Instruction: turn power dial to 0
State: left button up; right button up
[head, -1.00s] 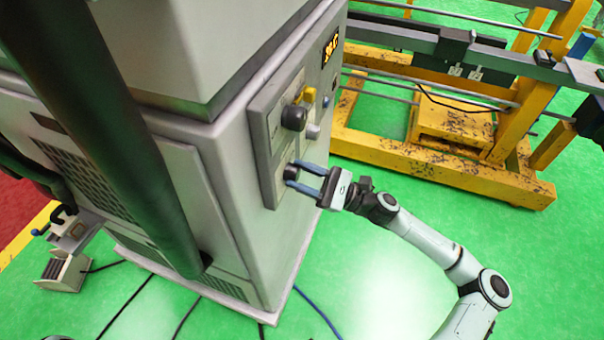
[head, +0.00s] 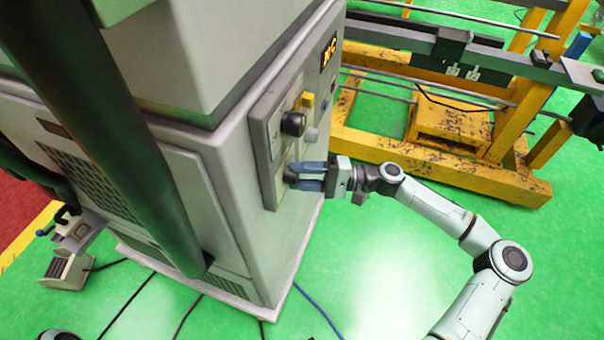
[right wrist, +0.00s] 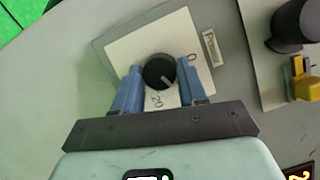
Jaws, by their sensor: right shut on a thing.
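The power dial (head: 289,177) is a small dark round knob low on the machine's side panel. The fingers also show in the right wrist view (right wrist: 160,82). My left gripper does not show.
Above the dial are a larger black knob (head: 293,123), a yellow piece (head: 307,100), a grey knob (head: 311,135) and a lit display (head: 330,52). A yellow frame (head: 440,170) stands behind my right arm. Green floor (head: 380,275) is clear on the right.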

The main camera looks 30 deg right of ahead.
jog(key=n, duration=0.2)
jog(key=shift+r+n+g+h, duration=0.15)
jog(key=shift+n+g+h, duration=0.25)
jog(key=n+h, duration=0.1)
jog(key=n, duration=0.2)
jog(key=shift+r, duration=0.1)
jog(key=n+h, duration=0.1)
jog(key=n, duration=0.1)
jog(key=n+h, duration=0.2)
jog(key=n, duration=0.1)
jog(key=shift+s+a+r, duration=0.1)
dwell(0.3)
jog(key=o, duration=1.1)
jog(key=shift+c, duration=0.2)
jog(key=v, duration=1.3)
jog(key=shift+s+p, duration=0.2)
jog(key=shift+p, duration=0.1)
jog(key=shift+r, duration=0.1)
